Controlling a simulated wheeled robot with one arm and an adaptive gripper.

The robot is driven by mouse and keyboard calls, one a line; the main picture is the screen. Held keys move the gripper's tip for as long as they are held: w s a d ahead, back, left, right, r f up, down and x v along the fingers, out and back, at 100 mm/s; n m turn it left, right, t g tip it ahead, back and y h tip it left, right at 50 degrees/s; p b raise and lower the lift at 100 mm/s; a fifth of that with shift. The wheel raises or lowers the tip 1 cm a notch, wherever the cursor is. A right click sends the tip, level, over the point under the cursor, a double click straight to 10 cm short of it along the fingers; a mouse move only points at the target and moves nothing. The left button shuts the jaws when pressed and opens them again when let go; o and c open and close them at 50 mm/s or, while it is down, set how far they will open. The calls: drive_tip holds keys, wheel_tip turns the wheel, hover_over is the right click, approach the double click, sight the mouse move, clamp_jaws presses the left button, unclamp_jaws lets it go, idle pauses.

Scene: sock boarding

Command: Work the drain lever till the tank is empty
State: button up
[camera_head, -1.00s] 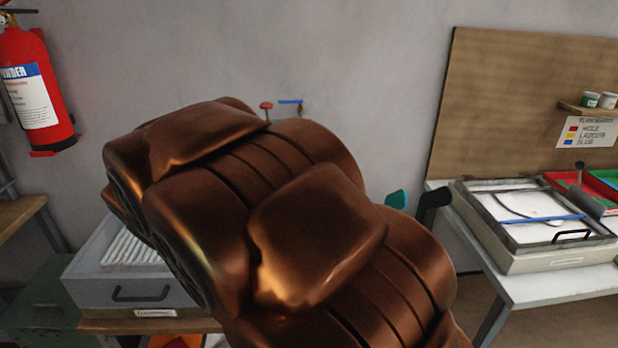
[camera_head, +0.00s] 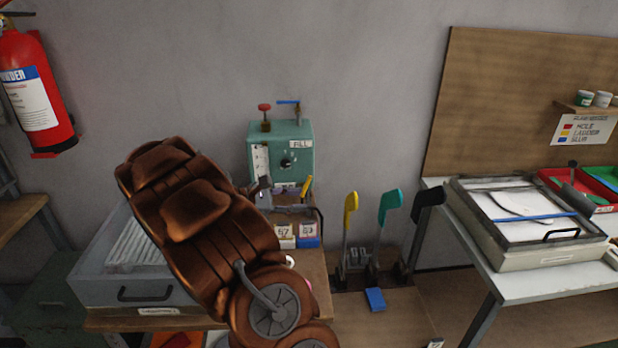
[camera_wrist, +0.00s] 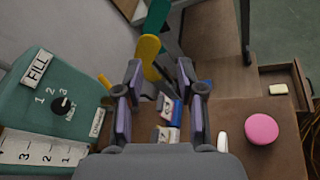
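The teal tank (camera_head: 307,138) stands against the wall with a FILL label, a dial and a white scale strip. In the wrist view the tank (camera_wrist: 62,70) fills the left side. A small yellow handle (camera_head: 306,185) sticks out low on the tank's right; it also shows in the wrist view (camera_wrist: 104,80), above a small label too blurred to read surely. I cannot tell the tank's level. My gripper (camera_wrist: 159,72) is open with nothing between its fingers, to the right of the yellow handle and apart from it. In the head view my arm hides most of the gripper (camera_head: 264,188).
Yellow (camera_head: 351,208), teal (camera_head: 390,206) and black (camera_head: 428,196) upright forms stand right of the tank. Numbered cards (camera_head: 285,231) lie below it. A pink round object (camera_wrist: 262,129) is on the bench. A grey drawer box (camera_head: 135,291) stands left; a framed tray (camera_head: 528,260) is on the right table.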

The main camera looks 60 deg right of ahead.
sight(308, 179)
drive_tip(key=w+d+f+n+t+h+p, duration=0.2)
drive_tip(key=w+d+f+n+h, duration=0.3)
drive_tip(key=w+d, duration=0.45)
drive_tip(key=shift+n+y, duration=0.3)
drive_tip(key=shift+n, duration=0.2)
drive_tip(key=shift+f+p+x, duration=0.1)
drive_tip(key=shift+p+x, duration=0.15)
drive_tip(key=shift+x, duration=1.75)
drive_tip(key=shift+f+p+x, duration=0.15)
drive_tip(key=shift+p+x, duration=0.1)
drive_tip(key=shift+x, duration=1.75)
drive_tip(key=shift+c, duration=0.2)
clamp_jaws()
